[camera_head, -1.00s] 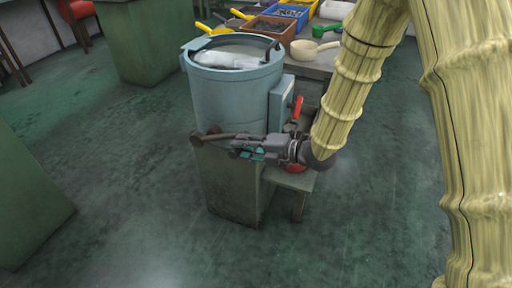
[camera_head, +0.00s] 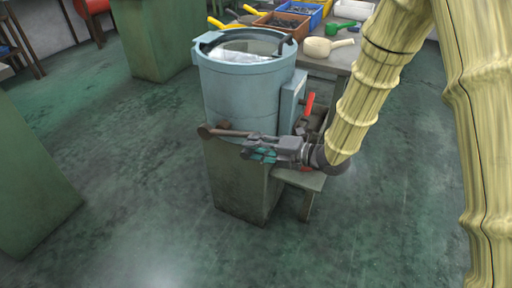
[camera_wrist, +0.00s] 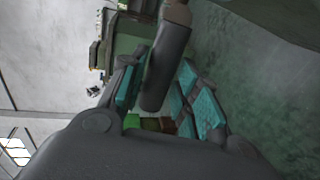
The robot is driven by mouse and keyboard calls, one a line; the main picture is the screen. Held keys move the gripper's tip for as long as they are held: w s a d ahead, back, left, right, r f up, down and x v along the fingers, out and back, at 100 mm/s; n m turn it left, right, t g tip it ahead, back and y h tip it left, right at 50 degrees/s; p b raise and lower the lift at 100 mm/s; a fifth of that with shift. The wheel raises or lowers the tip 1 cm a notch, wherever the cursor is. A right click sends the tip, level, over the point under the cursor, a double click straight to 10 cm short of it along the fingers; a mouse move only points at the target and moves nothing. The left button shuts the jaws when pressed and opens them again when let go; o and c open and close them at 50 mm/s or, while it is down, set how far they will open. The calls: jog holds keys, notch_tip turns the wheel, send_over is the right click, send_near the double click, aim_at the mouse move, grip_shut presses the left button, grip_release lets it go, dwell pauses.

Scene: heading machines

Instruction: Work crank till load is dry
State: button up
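The blue-grey drum machine (camera_head: 240,95) stands on a green pedestal. A whitish load (camera_head: 240,52) shows through its top; whether it is wet or dry cannot be told. A brown-grey crank handle (camera_head: 230,132) sticks out at the drum's front, with a brown knob-like end at the left. My gripper (camera_head: 262,152) is at the right end of this handle. In the wrist view the dark handle (camera_wrist: 167,68) lies between my teal-padded fingers (camera_wrist: 162,62). A gap shows on the left side; contact on the right cannot be told.
A red lever (camera_head: 309,103) sits beside a box on the drum's right side. A small shelf (camera_head: 302,179) juts out below my gripper. The floor in front is clear.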

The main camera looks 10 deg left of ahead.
jog(key=shift+o, duration=0.8)
jog(key=shift+d, duration=0.1)
jog(key=v, duration=1.1)
jog(key=shift+d, duration=0.35)
jog(key=shift+s, duration=0.15)
